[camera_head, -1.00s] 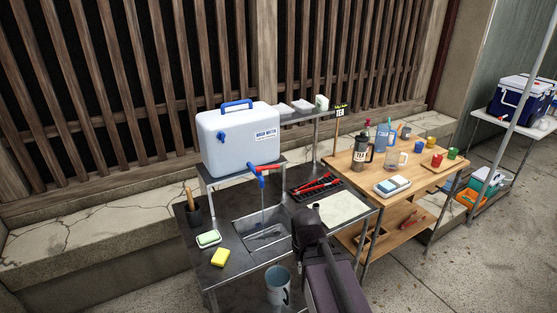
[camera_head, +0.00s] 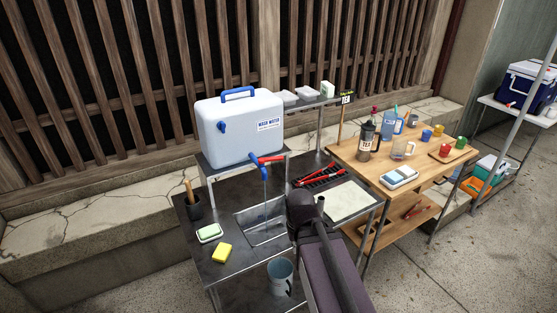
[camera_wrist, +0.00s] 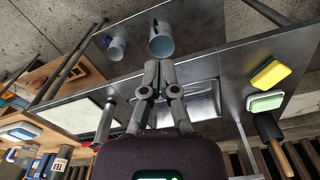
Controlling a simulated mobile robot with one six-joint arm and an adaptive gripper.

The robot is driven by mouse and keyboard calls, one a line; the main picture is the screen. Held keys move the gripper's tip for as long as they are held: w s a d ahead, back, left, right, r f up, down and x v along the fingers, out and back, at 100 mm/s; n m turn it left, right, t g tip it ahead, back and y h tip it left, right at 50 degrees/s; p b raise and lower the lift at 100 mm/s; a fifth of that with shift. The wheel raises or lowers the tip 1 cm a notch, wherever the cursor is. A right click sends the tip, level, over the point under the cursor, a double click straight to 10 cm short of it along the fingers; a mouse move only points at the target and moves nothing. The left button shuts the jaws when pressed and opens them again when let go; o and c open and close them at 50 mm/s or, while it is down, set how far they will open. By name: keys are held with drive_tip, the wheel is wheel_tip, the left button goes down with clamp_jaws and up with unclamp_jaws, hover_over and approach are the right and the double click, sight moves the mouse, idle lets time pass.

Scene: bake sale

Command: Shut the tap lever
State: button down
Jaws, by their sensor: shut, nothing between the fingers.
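The tap (camera_head: 262,171) is a blue spout at the lower right front of the white wash water tank (camera_head: 222,138). Its red lever (camera_head: 271,159) points out to the right. A thin stream of water (camera_head: 266,204) falls from the spout into the metal sink (camera_head: 250,218). My arm stands at the right of the sink in the head view, with its fingers hidden there. In the wrist view my gripper (camera_wrist: 160,73) is shut and empty, above the sink (camera_wrist: 200,101). The tap and lever cannot be made out in the wrist view.
A black rack (camera_head: 318,178) with red tools and a pale board (camera_head: 347,201) lie right. A bucket (camera_head: 280,276) is below.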

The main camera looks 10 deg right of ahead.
sight(271, 159)
drive_tip(key=w+r+t+p, duration=0.4)
drive_tip(key=w+r+p, duration=1.6)
drive_tip(key=w+r, duration=0.1)
drive_tip(key=shift+w+r, duration=0.2)
drive_tip(key=shift+w, duration=0.1)
drive_tip(key=shift+f, duration=0.2)
drive_tip(key=w+f+b, duration=0.7)
drive_tip(key=f+b, duration=0.2)
drive_tip(key=shift+w, duration=0.35)
drive_tip(key=shift+a, duration=0.15)
drive_tip(key=shift+w+a+n, duration=0.1)
drive_tip(key=shift+a+n, duration=0.2)
drive_tip(key=shift+n, duration=0.1)
